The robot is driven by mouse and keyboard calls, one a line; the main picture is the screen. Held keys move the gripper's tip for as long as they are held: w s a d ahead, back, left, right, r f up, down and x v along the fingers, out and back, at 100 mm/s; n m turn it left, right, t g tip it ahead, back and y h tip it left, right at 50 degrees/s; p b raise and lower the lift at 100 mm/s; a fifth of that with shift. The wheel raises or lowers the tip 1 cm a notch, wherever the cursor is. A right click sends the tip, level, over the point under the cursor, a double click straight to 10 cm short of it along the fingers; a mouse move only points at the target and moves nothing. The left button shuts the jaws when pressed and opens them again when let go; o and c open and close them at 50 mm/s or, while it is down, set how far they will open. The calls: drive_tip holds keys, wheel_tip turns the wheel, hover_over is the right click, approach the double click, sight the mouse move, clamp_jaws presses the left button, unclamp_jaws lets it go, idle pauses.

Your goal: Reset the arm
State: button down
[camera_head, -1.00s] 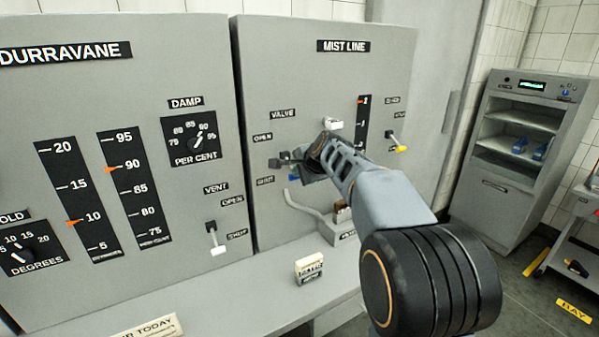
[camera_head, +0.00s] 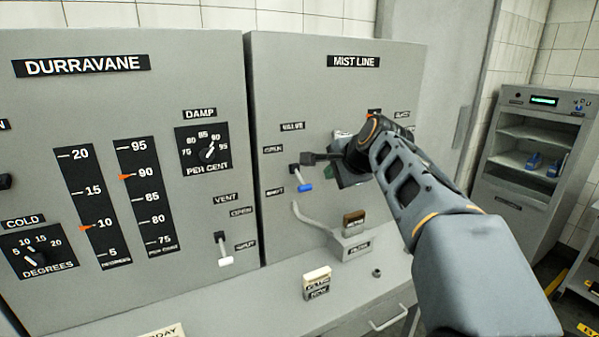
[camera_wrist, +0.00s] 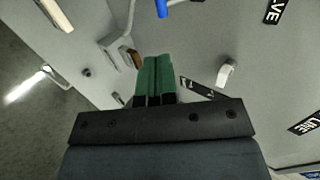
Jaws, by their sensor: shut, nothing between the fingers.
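My gripper (camera_wrist: 154,78) shows in the wrist view as two green fingers pressed together, with nothing between them. In the head view my arm reaches in from the lower right, and its dark end is in front of the MIST LINE panel (camera_head: 300,75). The fingertips are hard to make out there. A blue-tipped lever (camera_head: 305,188) is just below and left of the arm's end. It also shows at the top of the wrist view (camera_wrist: 162,8). My arm hides part of the panel's gauge and right side.
A holder with a brown block (camera_head: 354,221) is low on the panel, with a pipe beside it. A white-and-black labelled box (camera_head: 317,283) stands on the ledge below. The DURRAVANE panel (camera_head: 100,110) is left; an open-shelved cabinet (camera_head: 530,150) is right.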

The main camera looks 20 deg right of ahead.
drive_tip(key=s+f+n+g+h, duration=0.1)
drive_tip(key=s+f+n+g, duration=0.15)
drive_tip(key=f, duration=0.25)
drive_tip(key=s+f+n+g, duration=0.1)
drive_tip(key=s+f+n, duration=0.25)
drive_tip(key=f, duration=0.25)
drive_tip(key=s+a+f+n+g, duration=0.1)
drive_tip(key=s+a+f+n, duration=0.2)
drive_tip(key=s+f+n, duration=0.2)
drive_tip(key=s+a+f+n+g+h, duration=0.1)
drive_tip(key=s+a+f+n, duration=0.2)
drive_tip(key=s+f, duration=0.4)
drive_tip(key=shift+s+a+f+n+g, duration=0.25)
drive_tip(key=shift+s+a+n+g, duration=0.15)
drive_tip(key=shift+s+n, duration=0.6)
drive_tip(key=c, duration=1.9)
unclamp_jaws()
drive_tip(key=shift+s, duration=0.1)
